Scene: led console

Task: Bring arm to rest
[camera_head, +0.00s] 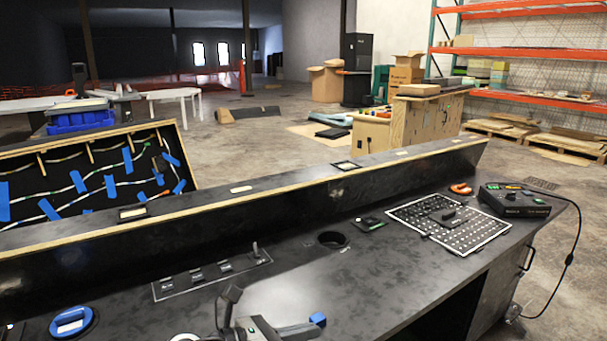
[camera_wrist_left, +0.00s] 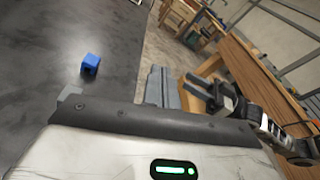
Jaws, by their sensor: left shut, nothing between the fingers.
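My left gripper (camera_head: 298,329) is low in the head view, over the front part of the black console top (camera_head: 390,280). Its fingers are closed together and empty; they also show as grey fingers in the left wrist view (camera_wrist_left: 158,86). A small blue block (camera_head: 318,319) is just beyond the fingertips in the head view. In the left wrist view the blue block (camera_wrist_left: 91,64) sits on the dark surface, apart from the fingers. In that view a dark gripper-like part of my other arm (camera_wrist_left: 215,95) shows at the right; its jaw state is unclear.
The console carries a switch panel (camera_head: 212,275), a round hole (camera_head: 332,240), a dotted board (camera_head: 449,226) and a black control box (camera_head: 514,201) with a cable. A blue-handled round piece (camera_head: 72,321) is at lower left. A raised ledge (camera_head: 250,200) runs behind.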

